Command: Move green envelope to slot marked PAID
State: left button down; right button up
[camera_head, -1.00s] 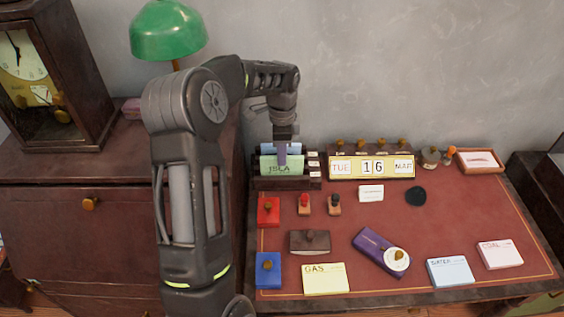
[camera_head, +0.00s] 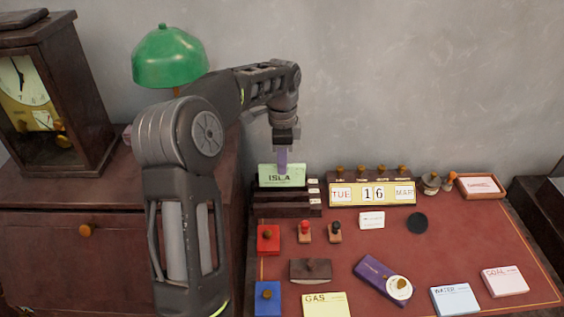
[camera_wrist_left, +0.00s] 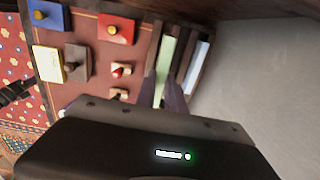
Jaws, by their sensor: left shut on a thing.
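The green envelope (camera_head: 281,179), lettered ISLA, stands upright at the dark wooden letter rack (camera_head: 284,209) at the back left of the desk. Much of its face shows above the rack's front slats. My left gripper (camera_head: 283,163) is shut on its upper edge from above. In the left wrist view, my left gripper (camera_wrist_left: 172,95) reaches the green envelope (camera_wrist_left: 163,67), and a pale blue envelope (camera_wrist_left: 199,66) sits beside it in the rack. Small white labels (camera_head: 314,192) line the rack's right side; their words are too small to read. My right gripper is not in view.
A date calendar (camera_head: 372,194) stands right of the rack. A green lamp (camera_head: 169,56) stands left. The wall is close behind.

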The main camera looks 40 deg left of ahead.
pick_arm(q)
jog(key=shift+w+a+r+p, duration=0.15)
jog(key=shift+w+p, duration=0.05)
jog(key=shift+p, duration=0.15)
jog(key=w+a+p, duration=0.2)
jog(key=shift+w+a, duration=0.25)
jog(key=shift+w, duration=0.1)
notch_tip(320, 180, down, 6)
jog(key=p, duration=0.1)
jog(key=shift+f, duration=0.2)
